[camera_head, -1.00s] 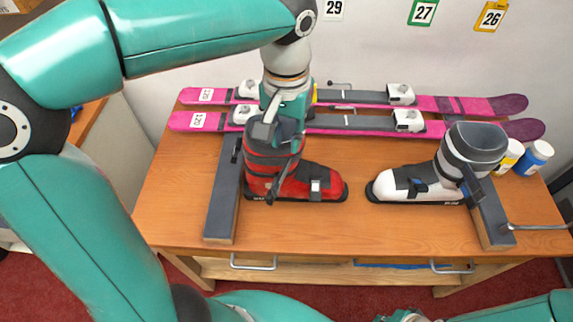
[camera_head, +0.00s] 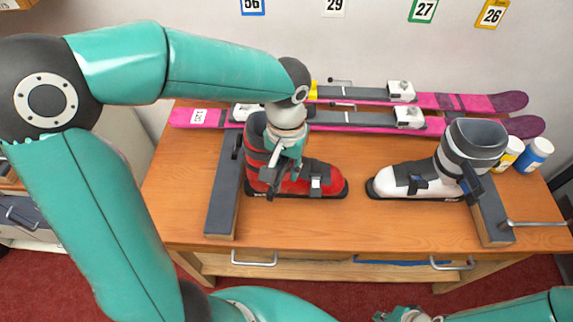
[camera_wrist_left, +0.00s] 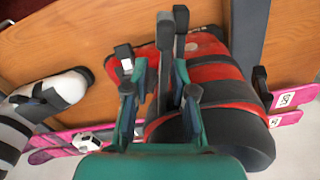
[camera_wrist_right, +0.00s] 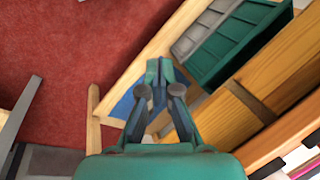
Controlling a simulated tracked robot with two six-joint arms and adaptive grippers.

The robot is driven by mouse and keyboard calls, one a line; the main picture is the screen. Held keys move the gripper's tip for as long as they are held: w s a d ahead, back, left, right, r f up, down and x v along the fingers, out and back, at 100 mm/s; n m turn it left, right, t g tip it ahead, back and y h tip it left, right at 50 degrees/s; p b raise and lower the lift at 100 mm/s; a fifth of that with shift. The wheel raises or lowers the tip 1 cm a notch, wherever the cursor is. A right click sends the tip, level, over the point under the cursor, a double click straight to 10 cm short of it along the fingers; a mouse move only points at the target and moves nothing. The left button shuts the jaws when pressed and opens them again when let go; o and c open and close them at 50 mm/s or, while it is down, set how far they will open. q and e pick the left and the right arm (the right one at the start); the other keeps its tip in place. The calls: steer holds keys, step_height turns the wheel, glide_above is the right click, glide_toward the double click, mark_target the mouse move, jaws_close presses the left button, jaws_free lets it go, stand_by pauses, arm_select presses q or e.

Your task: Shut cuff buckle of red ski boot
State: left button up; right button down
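The red ski boot (camera_head: 325,178) stands upright on the bench, toe to the right; it also shows in the left wrist view (camera_wrist_left: 212,72). My left gripper (camera_head: 280,182) is at the near side of its cuff and hides part of it. In the left wrist view my left gripper (camera_wrist_left: 158,72) is open, a finger on each side of a dark grey buckle lever (camera_wrist_left: 164,42) that sticks out from the boot. I cannot tell whether the fingers touch it. A second dark bar (camera_wrist_left: 181,20) stands beside it. My right gripper (camera_wrist_right: 158,68) is empty, its fingertips together, away from the boot.
A white ski boot (camera_head: 405,180) stands to the right on the bench (camera_head: 350,225). Pink skis (camera_head: 460,128) lie behind. A dark rail (camera_head: 224,190) is left of the red boot. White and blue bottles (camera_head: 536,154) are at the right. The bench front is clear.

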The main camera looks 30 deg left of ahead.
arm_select(q)
jaws_close()
arm_select(e)
steer(key=c, duration=1.2)
jaws_free()
steer(key=shift+a+f, duration=0.1)
steer(key=shift+o, duration=0.2)
steer(key=shift+a+f+n+g, duration=0.15)
steer(key=shift+a+n+g, duration=0.2)
steer(key=shift+g, duration=0.45)
steer(key=n+g+y, duration=0.7)
steer(key=y, duration=0.5)
glide_toward(274, 195)
steer(key=shift+m, duration=0.35)
steer(key=x, duration=1)
steer(key=shift+s+a, duration=0.2)
steer(key=shift+a, duration=0.15)
